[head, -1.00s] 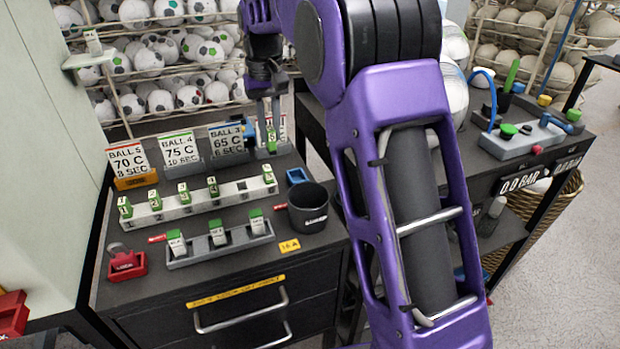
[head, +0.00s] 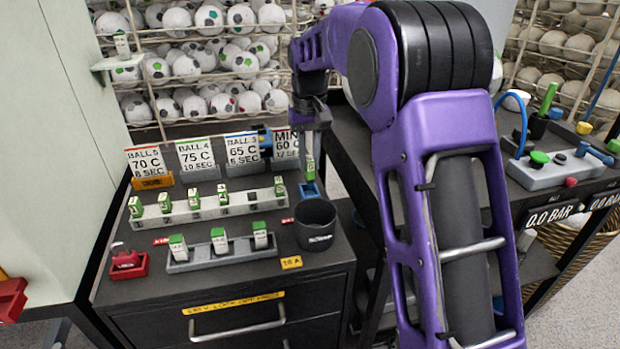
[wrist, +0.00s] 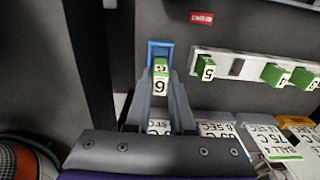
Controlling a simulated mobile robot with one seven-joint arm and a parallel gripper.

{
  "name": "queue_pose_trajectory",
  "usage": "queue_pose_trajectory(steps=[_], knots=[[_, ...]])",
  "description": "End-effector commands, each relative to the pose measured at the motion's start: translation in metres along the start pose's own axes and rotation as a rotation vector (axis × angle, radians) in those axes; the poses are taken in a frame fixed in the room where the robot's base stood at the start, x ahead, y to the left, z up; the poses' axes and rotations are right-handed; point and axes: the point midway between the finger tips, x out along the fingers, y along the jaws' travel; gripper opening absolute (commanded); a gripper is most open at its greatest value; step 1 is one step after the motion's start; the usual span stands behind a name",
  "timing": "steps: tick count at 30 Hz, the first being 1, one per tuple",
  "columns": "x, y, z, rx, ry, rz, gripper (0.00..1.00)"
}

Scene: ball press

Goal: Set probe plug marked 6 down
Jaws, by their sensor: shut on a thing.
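The probe plug marked 6, green and white (head: 309,168), is between the fingers of my gripper (head: 310,152). In the wrist view the plug (wrist: 160,80) shows its 6, with the grey fingers (wrist: 160,105) shut on both sides of it. A small blue open holder (head: 312,190) lies right below the plug, at the right end of the black cabinet top. The holder (wrist: 158,47) shows around the plug's far end in the wrist view. I cannot tell whether the plug touches it.
A white rail (head: 152,217) holds several green-topped plugs and has an empty slot. A grey rack (head: 178,266) with 3 plugs stands in front. A black cup (head: 315,232) is close to the blue holder. Sign cards (head: 196,156) stand behind.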

Motion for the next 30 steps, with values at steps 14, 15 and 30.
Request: queue_pose_trajectory(steps=[14, 15, 30], knots=[[0.044, 0.0, 0.0, 0.0, 0.0, 0.0, 0.0], [0.044, 0.0, 0.0, 0.0, 0.0, 0.0, 0.0], [0.047, 0.0, 0.0, 0.0, -0.001, 0.0, 0.51]])
